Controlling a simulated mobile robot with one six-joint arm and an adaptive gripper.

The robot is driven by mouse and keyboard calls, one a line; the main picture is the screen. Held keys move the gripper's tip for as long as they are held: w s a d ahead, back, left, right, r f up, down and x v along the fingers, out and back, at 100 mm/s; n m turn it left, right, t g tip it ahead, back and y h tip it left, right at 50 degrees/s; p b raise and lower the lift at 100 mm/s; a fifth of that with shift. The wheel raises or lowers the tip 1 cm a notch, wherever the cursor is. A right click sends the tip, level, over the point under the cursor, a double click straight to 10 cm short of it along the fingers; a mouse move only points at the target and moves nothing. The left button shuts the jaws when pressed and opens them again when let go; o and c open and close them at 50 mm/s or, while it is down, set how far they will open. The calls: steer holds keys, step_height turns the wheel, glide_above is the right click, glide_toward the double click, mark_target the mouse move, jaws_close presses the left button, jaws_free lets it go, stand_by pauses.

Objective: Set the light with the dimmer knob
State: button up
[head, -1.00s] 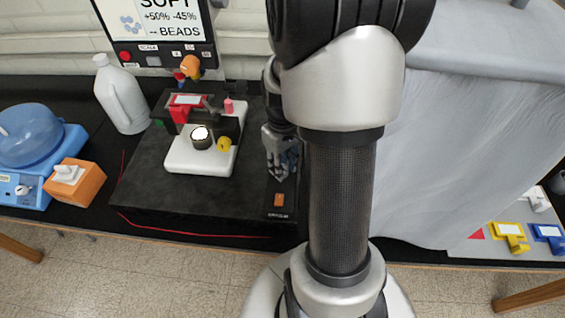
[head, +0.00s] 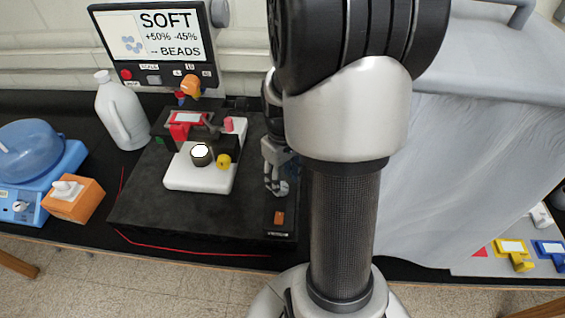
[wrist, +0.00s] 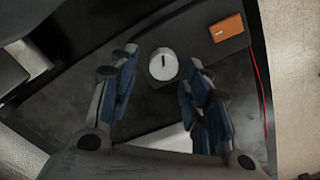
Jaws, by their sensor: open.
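A white round dimmer knob (wrist: 163,64) with a dark pointer line shows in the wrist view, on the dark bench unit's top (head: 200,222). My gripper (wrist: 160,86) is open, with blue-padded fingers on either side of the knob in that view. Whether the pads touch it or stay above it I cannot tell. In the head view my gripper (head: 276,180) points down over the right part of the unit and hides the knob. An orange switch (head: 279,217) sits in front of it and also shows in the wrist view (wrist: 226,27). A small lit disc (head: 200,151) glows on the white-based instrument (head: 188,180).
A screen (head: 155,35) reading SOFT, +50% -45%, BEADS stands behind. A white jug (head: 120,112), an orange box (head: 73,200) and a blue device (head: 35,160) stand left. A grey draped cover (head: 460,170) fills the right. A red cable (head: 180,250) runs along the front.

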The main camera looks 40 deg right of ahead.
step_height(320, 180, up, 10)
steer(key=shift+s+a+r, duration=0.15)
steer(key=shift+s+r, duration=0.05)
steer(key=shift+r, duration=0.05)
step_height(320, 180, up, 5)
steer(key=m, duration=0.3)
glide_above(282, 186)
step_height(282, 186, down, 18)
steer(key=b, duration=0.5)
steer(key=shift+r, duration=0.25)
steer(key=shift+c, duration=0.6)
